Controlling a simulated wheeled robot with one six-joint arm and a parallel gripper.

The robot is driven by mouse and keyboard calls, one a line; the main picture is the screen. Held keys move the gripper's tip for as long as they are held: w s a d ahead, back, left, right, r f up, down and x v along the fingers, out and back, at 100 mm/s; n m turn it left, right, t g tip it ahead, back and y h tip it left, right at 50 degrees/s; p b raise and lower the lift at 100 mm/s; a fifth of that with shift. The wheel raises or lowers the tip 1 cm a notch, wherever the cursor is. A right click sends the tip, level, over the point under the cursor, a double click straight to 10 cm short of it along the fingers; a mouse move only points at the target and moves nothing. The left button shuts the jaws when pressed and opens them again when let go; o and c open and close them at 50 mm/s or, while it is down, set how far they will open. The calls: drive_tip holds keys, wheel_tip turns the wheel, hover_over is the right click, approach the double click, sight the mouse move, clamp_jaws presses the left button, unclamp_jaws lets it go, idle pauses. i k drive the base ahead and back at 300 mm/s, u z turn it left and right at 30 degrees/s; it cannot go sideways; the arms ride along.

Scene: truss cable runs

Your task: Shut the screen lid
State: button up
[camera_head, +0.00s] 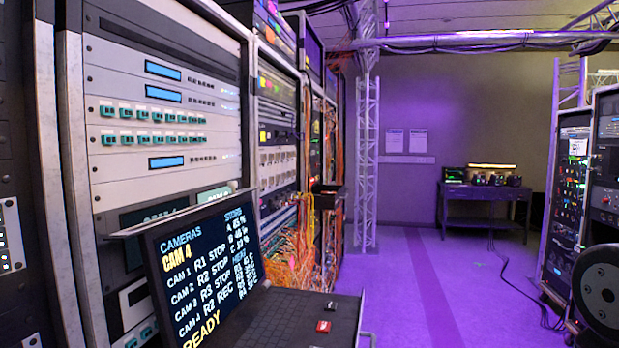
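The screen lid (205,268) stands open at the lower left, tilted back against the front of a rack. Its lit display reads "CAMERAS", "CAM 4" and "READY" in white, blue and yellow text. The lid rises from the back edge of a dark keyboard base (285,322), whose near part is cut off by the bottom of the picture. My gripper is not in view.
Tall equipment racks (165,90) line the left side, with orange cables (290,255) hanging farther back. A truss post (367,160) stands beyond them. The purple floor (410,290) is open in the middle. A dark table (485,205) is at the back; more racks (567,205) stand right.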

sight(203, 262)
drive_tip(key=z, duration=0.4)
drive_tip(key=i, duration=1.05)
drive_tip(key=u, duration=0.5)
